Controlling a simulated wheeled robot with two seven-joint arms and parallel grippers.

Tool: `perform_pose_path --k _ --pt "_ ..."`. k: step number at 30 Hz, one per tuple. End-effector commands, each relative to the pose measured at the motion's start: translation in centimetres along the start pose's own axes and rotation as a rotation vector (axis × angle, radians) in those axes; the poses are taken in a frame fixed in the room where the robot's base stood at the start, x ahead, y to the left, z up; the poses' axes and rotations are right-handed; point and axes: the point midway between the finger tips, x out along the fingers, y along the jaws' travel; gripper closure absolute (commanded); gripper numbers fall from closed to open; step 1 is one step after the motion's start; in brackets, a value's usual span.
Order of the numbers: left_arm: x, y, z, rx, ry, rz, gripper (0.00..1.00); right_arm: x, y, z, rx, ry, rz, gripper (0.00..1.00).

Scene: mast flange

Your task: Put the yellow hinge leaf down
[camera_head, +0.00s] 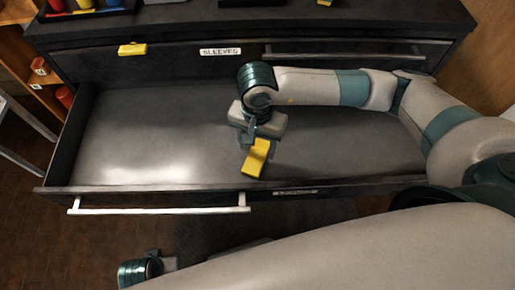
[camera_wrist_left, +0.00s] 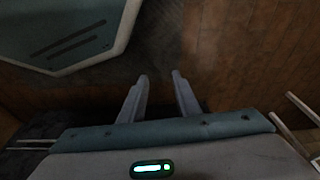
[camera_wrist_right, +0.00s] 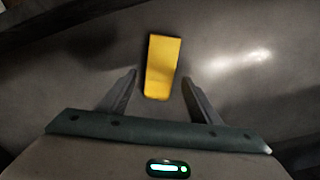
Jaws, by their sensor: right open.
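The yellow hinge leaf (camera_head: 257,158) is a flat yellow block in the open drawer (camera_head: 130,130). In the right wrist view the hinge leaf (camera_wrist_right: 162,67) lies on the grey drawer floor, just beyond and between the fingertips. My right gripper (camera_head: 250,142) is over the drawer, with its fingers apart on either side of the leaf's near end in the right wrist view (camera_wrist_right: 160,80); they do not touch it there. My left gripper (camera_wrist_left: 160,76) is away from the drawer, over the brown floor, its fingers apart with nothing between them.
The drawer's front with a long silver handle (camera_head: 160,210) is pulled out toward me. Above it is a shut drawer labelled SLEEVES (camera_head: 220,51) with a yellow piece (camera_head: 132,49) on its front. The drawer's left part is bare. A shelf with red items stands at the left.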

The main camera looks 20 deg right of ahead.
Motion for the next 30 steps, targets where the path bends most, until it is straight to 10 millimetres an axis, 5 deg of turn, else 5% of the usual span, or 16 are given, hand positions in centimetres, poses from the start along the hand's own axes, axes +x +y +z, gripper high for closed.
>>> perform_pose_path --k 15,30 --pt "-0.9 0.1 -0.2 0.001 0.007 0.001 0.7 -8.4 -0.1 0.0 -0.002 0.0 -0.002 0.43" --pt "-0.8 0.2 0.1 0.001 0.001 0.002 0.7 -9.2 0.0 0.0 -0.001 0.0 0.0 0.43"
